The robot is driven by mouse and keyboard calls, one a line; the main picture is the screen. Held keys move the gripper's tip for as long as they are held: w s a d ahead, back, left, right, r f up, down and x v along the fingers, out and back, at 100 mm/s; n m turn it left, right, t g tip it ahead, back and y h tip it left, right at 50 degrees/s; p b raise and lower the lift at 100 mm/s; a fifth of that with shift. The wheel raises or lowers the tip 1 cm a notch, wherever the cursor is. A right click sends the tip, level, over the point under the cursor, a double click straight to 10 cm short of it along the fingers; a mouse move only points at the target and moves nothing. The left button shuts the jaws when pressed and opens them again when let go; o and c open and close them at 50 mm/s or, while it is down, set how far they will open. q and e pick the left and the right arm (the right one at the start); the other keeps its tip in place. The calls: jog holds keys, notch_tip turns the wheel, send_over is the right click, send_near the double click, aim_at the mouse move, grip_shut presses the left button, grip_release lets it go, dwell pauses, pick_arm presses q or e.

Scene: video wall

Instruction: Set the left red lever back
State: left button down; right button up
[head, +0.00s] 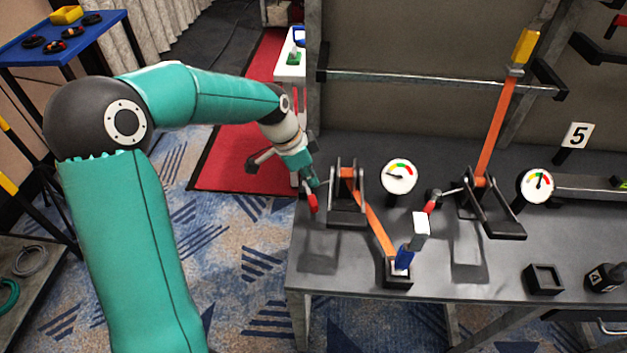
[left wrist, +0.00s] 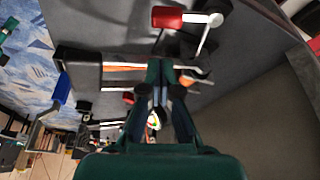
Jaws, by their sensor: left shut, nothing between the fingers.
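The left red lever has a red grip (head: 312,203) at the left end of the left black bracket, near the bench's left edge. In the left wrist view its red grip (left wrist: 168,17) and thin metal rod show just beyond my fingertips. My left gripper (head: 308,183) is shut and empty, right beside this lever; I cannot tell whether it touches it. The left wrist view shows its fingers (left wrist: 160,66) together. A second red lever (head: 431,206) sits by the right bracket. My right gripper is not in view.
The left bracket's orange arm (head: 374,222) slants down to a blue handle at a black box (head: 398,283). The right orange arm (head: 495,130) stands up with a yellow handle. Round gauges (head: 398,176) stand beside the brackets. The grey bench (head: 345,275) has bare room in front.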

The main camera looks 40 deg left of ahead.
aim_at(310, 195)
pick_arm(q)
jog(key=x, duration=0.8)
jog(key=shift+f+p, duration=0.3)
jog(key=shift+d, duration=0.15)
